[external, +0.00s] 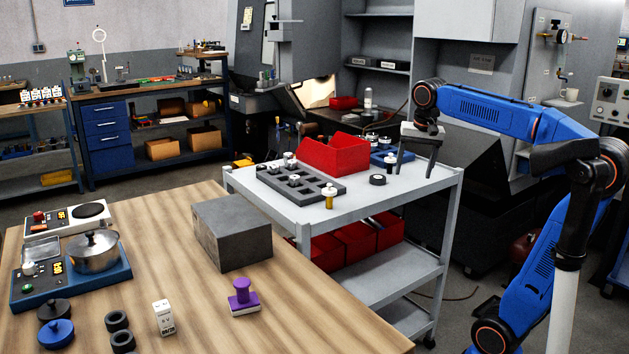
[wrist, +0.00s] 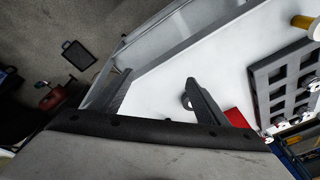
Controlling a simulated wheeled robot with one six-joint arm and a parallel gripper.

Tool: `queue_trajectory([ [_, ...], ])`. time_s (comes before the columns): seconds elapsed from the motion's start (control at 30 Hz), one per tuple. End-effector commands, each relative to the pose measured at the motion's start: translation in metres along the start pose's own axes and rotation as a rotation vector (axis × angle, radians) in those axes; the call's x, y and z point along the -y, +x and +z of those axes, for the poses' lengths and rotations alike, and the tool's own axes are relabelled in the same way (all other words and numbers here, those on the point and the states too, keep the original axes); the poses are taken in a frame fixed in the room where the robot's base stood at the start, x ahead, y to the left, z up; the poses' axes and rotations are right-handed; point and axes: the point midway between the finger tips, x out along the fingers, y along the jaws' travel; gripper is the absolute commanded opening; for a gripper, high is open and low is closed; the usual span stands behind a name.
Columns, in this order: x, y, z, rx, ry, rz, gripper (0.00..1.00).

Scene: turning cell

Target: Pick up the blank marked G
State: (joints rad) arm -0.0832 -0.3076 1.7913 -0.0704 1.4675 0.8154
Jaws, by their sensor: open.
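My gripper (external: 414,168) is open and empty above the right end of the grey cart's top (external: 350,205). Its fingers (wrist: 160,97) also show in the wrist view, with nothing between them. Several small white-topped pieces sit in and around a dark grey pocketed tray (external: 325,194) on the cart, left of my gripper. One brass piece with a white top (external: 329,197) stands upright at the tray's front edge; its brass side shows in the wrist view (wrist: 301,21). No letter G is readable on any piece, so I cannot tell which is the marked blank.
A red bin (external: 335,155) stands behind the tray. A black ring (external: 377,180) lies between tray and gripper. A blue tray (external: 384,160) is at the cart's back. The cart top's front right is clear. A wooden table (external: 180,235) with a grey block (external: 233,232) stands nearer.

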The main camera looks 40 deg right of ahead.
Motion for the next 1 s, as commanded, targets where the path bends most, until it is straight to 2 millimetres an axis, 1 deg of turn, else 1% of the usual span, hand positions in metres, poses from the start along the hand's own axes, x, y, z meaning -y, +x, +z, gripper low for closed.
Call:
queue_trajectory([
  [0.03, 0.013, -0.009, -0.011, 0.007, 0.043, 0.012, 0.68],
  [0.2, 0.050, -0.038, -0.042, 0.024, 0.216, 0.061, 0.68],
  [0.4, 0.090, -0.065, -0.074, 0.034, 0.420, 0.121, 0.68],
  [0.5, 0.107, -0.073, -0.085, 0.034, 0.507, 0.147, 0.68],
  [0.6, 0.118, -0.080, -0.092, 0.032, 0.573, 0.167, 0.68],
  [0.77, 0.126, -0.083, -0.098, 0.030, 0.626, 0.183, 0.68],
  [0.87, 0.126, -0.078, -0.097, 0.030, 0.633, 0.186, 0.68],
  [1.0, 0.121, -0.056, -0.095, 0.031, 0.632, 0.187, 0.68],
])
